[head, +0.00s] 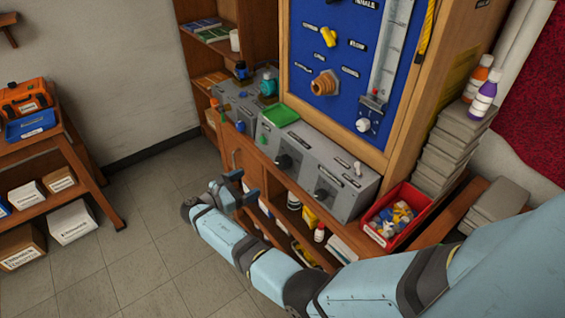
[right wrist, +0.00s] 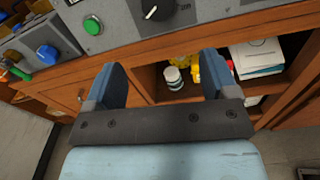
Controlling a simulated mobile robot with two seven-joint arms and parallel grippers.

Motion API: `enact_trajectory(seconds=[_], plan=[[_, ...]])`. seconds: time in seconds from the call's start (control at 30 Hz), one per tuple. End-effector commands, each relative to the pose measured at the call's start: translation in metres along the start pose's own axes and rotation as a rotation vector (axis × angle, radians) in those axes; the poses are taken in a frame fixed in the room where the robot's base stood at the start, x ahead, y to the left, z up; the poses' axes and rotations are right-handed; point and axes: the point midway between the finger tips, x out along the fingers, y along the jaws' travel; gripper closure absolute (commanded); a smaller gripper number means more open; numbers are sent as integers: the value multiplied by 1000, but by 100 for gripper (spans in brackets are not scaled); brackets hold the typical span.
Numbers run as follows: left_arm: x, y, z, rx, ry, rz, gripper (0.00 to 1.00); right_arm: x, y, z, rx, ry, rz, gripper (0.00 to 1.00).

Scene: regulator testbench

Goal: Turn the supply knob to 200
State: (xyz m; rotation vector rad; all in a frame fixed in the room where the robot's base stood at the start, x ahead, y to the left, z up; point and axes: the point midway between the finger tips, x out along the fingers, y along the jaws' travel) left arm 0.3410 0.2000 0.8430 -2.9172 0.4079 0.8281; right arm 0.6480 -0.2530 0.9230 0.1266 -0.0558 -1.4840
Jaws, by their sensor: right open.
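Two black dial knobs sit on the grey bench units: one on the left unit (head: 284,161) and one on the right unit (head: 322,194). Their labels are too small to read, so I cannot tell which one is the supply knob or where it points. My right gripper (head: 243,186) is in front of the bench, left of and below the left black knob. It is open and empty. In the right wrist view its two blue fingers (right wrist: 163,78) are spread apart, and a black knob (right wrist: 158,8) shows beyond them at the top edge, clear of them. My left gripper is out of view.
A blue panel (head: 345,75) with yellow, orange and white knobs stands behind the bench. A red bin (head: 378,238) of small parts is at the bench's right end. Shelves below hold bottles and papers. The wooden cabinet edge (right wrist: 140,62) lies beyond my fingers.

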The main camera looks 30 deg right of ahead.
Motion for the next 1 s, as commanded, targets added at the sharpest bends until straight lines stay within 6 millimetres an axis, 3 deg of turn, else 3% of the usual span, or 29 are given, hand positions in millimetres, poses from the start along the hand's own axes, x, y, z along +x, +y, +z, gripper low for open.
enact_trajectory(seconds=[0.17,0.7,1.0], plan=[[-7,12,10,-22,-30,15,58,1,1,8,-58,-45,-21,20],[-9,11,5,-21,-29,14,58,105,-1,12,-54,-44,-21,20],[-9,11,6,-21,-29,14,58,132,-2,13,-55,-42,-18,20]])
